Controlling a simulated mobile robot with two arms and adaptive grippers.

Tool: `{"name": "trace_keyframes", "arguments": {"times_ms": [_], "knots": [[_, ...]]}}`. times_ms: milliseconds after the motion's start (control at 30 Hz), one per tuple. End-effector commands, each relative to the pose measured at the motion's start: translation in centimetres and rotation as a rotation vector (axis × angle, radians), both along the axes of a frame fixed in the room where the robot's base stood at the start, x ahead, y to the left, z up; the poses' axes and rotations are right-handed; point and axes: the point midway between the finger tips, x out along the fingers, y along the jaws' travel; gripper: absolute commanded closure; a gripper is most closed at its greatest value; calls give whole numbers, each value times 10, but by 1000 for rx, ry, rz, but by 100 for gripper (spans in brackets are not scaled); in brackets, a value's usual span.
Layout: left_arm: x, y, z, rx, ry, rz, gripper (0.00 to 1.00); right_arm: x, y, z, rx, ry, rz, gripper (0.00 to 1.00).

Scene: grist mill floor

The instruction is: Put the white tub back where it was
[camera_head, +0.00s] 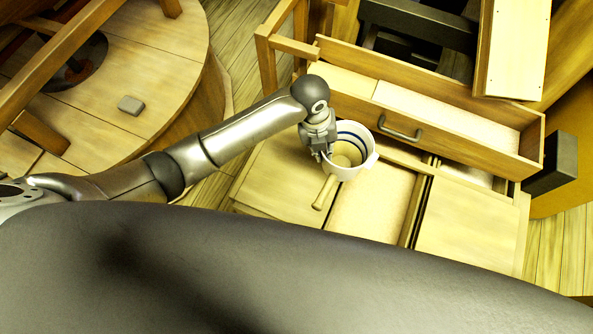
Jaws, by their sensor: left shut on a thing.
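The white tub (368,163) with blue bands shows right of the middle, in the upper half of the view. Its open mouth faces me and its inside looks tan toward the bottom. My left gripper (326,149) is shut on the tub's left rim. The tub is over the wooden cabinet top (285,180); I cannot tell whether it touches the wood. My right gripper is out of view.
A wooden handle (324,193) sticks out below the tub; its other end is hidden. An open drawer (450,122) with a metal handle (400,131) lies just beyond. A grey block (131,105) sits on the round wooden platform (165,65) at left.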

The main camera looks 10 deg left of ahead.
Motion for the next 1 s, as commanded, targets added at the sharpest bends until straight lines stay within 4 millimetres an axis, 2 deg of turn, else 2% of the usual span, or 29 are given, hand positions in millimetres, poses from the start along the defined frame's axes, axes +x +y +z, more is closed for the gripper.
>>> {"name": "trace_keyframes", "arguments": {"times_ms": [233, 367, 467, 767, 800, 900, 1000], "knots": [[5, -8, -8, 1, -1, -124, 100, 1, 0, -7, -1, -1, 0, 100], [6, 0, -13, 3, 0, -138, 100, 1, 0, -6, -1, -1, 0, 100], [7, 17, -20, 4, 1, -137, 100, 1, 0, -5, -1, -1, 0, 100], [16, 87, -51, 3, 2, -135, 100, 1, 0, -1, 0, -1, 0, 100], [16, 92, -62, 2, 4, -135, 100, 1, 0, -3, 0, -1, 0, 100], [18, 106, -80, 2, 3, -137, 100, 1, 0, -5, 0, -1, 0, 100], [20, 116, -92, 1, 1, -136, 100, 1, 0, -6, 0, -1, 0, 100]]}}
